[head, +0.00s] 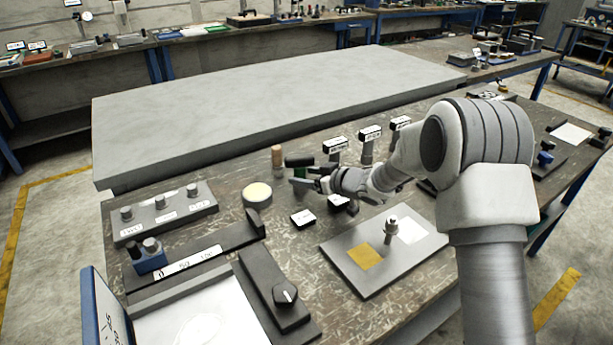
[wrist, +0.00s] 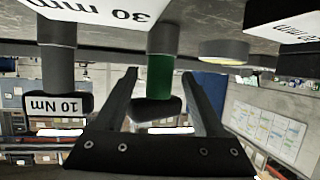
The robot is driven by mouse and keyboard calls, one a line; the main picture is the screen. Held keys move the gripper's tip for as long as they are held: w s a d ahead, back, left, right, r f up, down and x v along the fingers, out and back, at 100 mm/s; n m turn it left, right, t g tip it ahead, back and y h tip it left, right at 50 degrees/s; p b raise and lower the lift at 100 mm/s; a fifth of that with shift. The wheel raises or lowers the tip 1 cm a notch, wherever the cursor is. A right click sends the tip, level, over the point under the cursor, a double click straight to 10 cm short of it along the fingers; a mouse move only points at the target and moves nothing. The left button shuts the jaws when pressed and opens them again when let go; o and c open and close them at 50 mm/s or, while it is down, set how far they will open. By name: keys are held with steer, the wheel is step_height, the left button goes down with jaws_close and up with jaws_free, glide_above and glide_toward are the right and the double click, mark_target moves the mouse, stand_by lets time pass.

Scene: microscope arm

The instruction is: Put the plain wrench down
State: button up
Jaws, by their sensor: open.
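A green shaft with a black end (wrist: 160,78), which looks like the plain wrench, stands between my fingers in the wrist view, with a gap on both sides. No label shows on this piece. Its foot is hidden by my gripper in the head view, so I cannot tell what it rests on there.
Black-headed labelled pieces (head: 369,133) stand to the right; one reads 10 Nm (wrist: 62,104) in the wrist view. A tan peg (head: 277,155) and a cream-topped disc (head: 257,193) are close on the left. A grey plate (head: 375,280) lies in front. A large slab (head: 270,105) lies behind.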

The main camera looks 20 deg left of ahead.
steer(key=shift+r, duration=0.25)
steer(key=s+d+r+m+t+h+p, duration=0.1)
steer(key=s+d+r+m+h, duration=0.15)
steer(key=d+r, duration=0.5)
steer(key=s+d+r+m+t+h, duration=0.2)
steer(key=d+r+h, duration=0.25)
steer(key=d, duration=0.65)
steer(key=s+d+r+m+t+h+p, duration=0.1)
steer(key=s+d+r+m+h, duration=0.15)
steer(key=d+r, duration=0.6)
steer(key=s+d+m+g+h, duration=0.1)
steer(key=s+d+m+h, duration=0.1)
steer(key=s+d, duration=0.4)
steer(key=s+d+m+g+h, duration=0.1)
steer(key=s+d+m+h, duration=0.15)
steer(key=s, duration=0.55)
steer(key=s+f+g+y, duration=0.2)
steer(key=s+g, duration=0.1)
steer(key=s, duration=1.2)
steer(key=shift+s+f+m, duration=0.15)
steer(key=shift+f+m, duration=0.2)
